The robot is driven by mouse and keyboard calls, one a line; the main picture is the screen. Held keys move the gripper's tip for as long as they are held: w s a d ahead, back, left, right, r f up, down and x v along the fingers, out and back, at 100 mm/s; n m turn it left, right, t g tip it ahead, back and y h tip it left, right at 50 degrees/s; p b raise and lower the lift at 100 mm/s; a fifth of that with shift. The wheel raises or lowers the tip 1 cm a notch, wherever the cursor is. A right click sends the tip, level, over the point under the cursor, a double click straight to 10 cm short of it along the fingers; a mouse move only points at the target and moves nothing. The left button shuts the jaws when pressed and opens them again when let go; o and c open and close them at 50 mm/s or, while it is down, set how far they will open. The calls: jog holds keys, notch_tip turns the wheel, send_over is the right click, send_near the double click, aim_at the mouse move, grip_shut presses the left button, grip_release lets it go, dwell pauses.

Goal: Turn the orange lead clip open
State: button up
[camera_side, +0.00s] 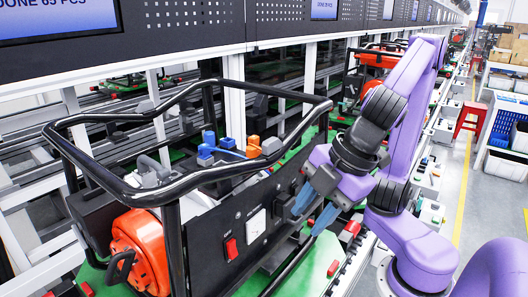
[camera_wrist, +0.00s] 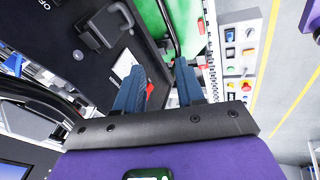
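The orange lead clip (camera_side: 253,146) sits on top of the generator unit, inside the black tube frame (camera_side: 165,192), between a blue clip (camera_side: 227,143) and a grey block (camera_side: 271,146). It is small, and its exact position, turned or not, cannot be told. My gripper (camera_side: 312,210) is to the right of the clip and lower, beside the unit's black front panel (camera_side: 220,240). Its two blue fingers point down and stand apart with nothing held between them. The wrist view shows the fingers (camera_wrist: 160,72) apart too; I cannot make out the orange clip there.
The panel carries a red switch (camera_side: 231,249) and a white socket plate (camera_side: 256,226). An orange-red round part (camera_side: 139,247) is at the unit's left end. The frame's tubes pass between my gripper and the unit's top. A walkway with a yellow line (camera_side: 463,180) lies right.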

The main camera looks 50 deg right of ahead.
jog(key=s+d+f+m+g+h, duration=0.2)
jog(key=s+d+f+m+g, duration=0.15)
jog(key=d+f, duration=0.5)
jog(key=a+r+n+g+y, duration=0.1)
jog(key=a+r+g+y, duration=0.1)
jog(key=a+r, duration=0.55)
jog(key=a+r+n+g+y, duration=0.15)
jog(key=a+r, duration=0.25)
jog(key=a, duration=0.6)
jog(key=w+a+r+n+t+y, duration=0.1)
jog(key=w+a+r+n, duration=0.15)
jog(key=w+r, duration=1.05)
jog(key=m+t+h, duration=0.2)
jog(key=m+h, duration=0.3)
jog(key=m, duration=0.4)
send_over(252, 147)
jog(key=shift+y, duration=0.25)
notch_tip(252, 147, down, 15)
jog(key=shift+f, duration=0.1)
